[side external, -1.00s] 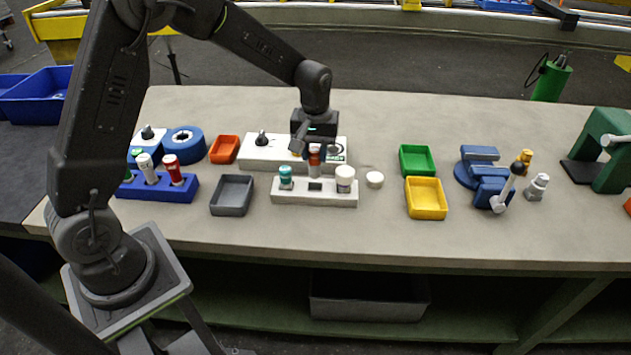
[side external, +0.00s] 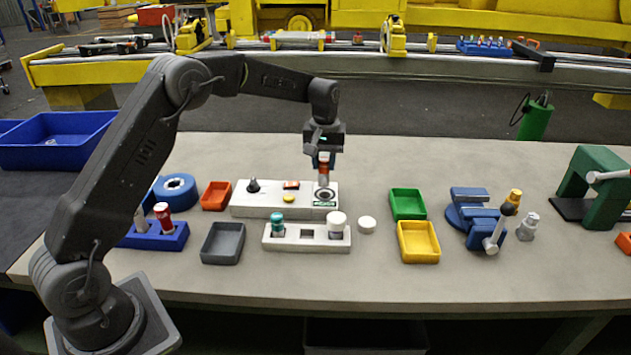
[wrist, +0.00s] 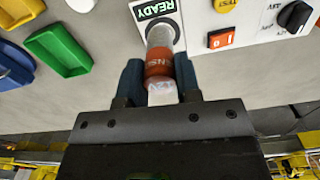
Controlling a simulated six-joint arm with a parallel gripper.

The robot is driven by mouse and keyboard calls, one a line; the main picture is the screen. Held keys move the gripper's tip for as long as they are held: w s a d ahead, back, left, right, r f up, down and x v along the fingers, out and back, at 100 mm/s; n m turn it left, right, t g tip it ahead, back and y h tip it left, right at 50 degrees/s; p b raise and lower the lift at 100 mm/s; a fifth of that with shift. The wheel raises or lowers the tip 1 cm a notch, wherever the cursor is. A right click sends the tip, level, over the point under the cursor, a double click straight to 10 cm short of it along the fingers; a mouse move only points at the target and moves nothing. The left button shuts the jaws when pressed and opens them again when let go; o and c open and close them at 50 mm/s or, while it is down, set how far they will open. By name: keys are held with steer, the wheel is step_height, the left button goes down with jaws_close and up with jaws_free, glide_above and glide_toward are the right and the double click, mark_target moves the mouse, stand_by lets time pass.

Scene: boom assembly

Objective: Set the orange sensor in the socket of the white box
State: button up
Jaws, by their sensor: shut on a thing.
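The orange sensor, with a silver end and an orange band, is in my gripper (side external: 323,160). In the wrist view the sensor (wrist: 159,62) stands between the two blue fingers (wrist: 160,82), which are shut on it. The white box (side external: 262,200) stands at the middle of the bench. Its round dark-ringed socket (side external: 325,195) is at the box's right end, by a green READY label (wrist: 154,9). The sensor is upright over the socket, silver end down. I cannot tell whether its tip has entered the ring.
A white rack (side external: 290,243) in front holds a teal part (side external: 277,220) and a white-capped part (side external: 337,222); its middle slot is empty. A black knob (side external: 253,185) stands up from the box's left. Trays and a blue vise (side external: 475,215) are to the right.

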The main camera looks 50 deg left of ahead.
mark_target(326, 158)
steer(key=shift+w+a+f, duration=0.3)
steer(key=shift+w+f, duration=0.1)
steer(key=shift+f, duration=0.25)
steer(key=shift+w+a+f, duration=0.3)
steer(key=shift+w+f, duration=0.05)
steer(key=shift+f, duration=0.35)
steer(key=shift+w+a+f, duration=0.3)
steer(key=shift+w+f, duration=0.1)
steer(key=shift+f, duration=0.25)
steer(key=shift+f, duration=1.15)
stand_by(0.8)
steer(key=shift+f, duration=0.35)
steer(key=shift+f, duration=0.35)
steer(key=shift+f, duration=0.25)
steer(key=o, duration=1)
steer(key=shift+r, duration=3.55)
